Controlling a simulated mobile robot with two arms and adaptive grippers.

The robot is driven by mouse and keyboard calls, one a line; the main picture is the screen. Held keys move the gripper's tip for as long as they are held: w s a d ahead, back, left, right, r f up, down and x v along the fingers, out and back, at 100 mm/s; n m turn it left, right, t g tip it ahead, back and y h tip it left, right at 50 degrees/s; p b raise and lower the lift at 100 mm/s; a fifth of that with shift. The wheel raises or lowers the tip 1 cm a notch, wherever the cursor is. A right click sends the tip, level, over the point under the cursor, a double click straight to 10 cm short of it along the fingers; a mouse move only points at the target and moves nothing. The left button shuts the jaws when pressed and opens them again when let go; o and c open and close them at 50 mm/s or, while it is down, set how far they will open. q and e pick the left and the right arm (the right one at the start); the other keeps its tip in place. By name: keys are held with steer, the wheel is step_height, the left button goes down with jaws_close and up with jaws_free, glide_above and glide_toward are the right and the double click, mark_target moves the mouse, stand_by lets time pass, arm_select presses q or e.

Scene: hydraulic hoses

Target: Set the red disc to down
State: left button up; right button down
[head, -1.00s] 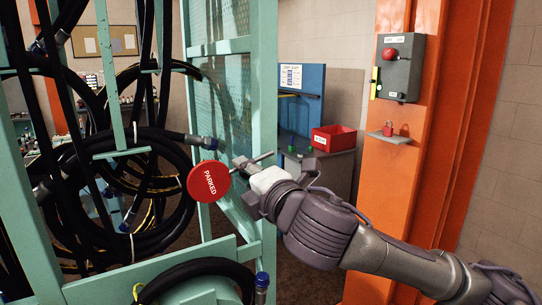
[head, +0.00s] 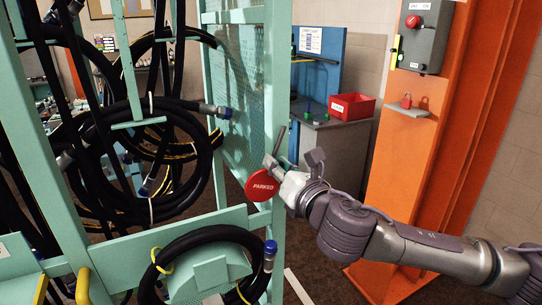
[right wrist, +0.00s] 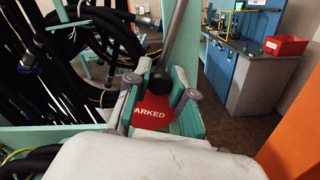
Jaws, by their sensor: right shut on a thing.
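The red disc (head: 262,186) with white lettering "PARKED" is beside the green rack's right post, low and left of my right gripper (head: 282,170). In the right wrist view, the red disc (right wrist: 153,113) shows between the two fingers of my right gripper (right wrist: 160,88), partly hidden by the pale gripper body. A grey bar with a dark round end (right wrist: 160,78) crosses in front of it. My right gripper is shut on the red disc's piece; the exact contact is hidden. The left gripper is not in view.
The green rack (head: 275,70) with black hoses (head: 200,240) stands close on the left. An orange column (head: 420,140) with a grey box and red button (head: 425,35) is on the right. A red bin (head: 352,106) stands on a bench behind.

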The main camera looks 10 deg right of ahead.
steer(key=d+n+p, duration=0.1)
steer(key=n, duration=0.2)
steer(key=shift+w+d+f+p, duration=0.15)
steer(key=shift+w+d+p, duration=0.15)
steer(key=shift+d+p, duration=0.1)
steer(key=shift+w+d+n+p, duration=0.15)
steer(key=shift+d+n+p, duration=0.3)
steer(key=shift+n, duration=0.25)
steer(key=shift+f, duration=0.1)
steer(key=c, duration=1)
jaws_free()
steer(key=v, duration=1.2)
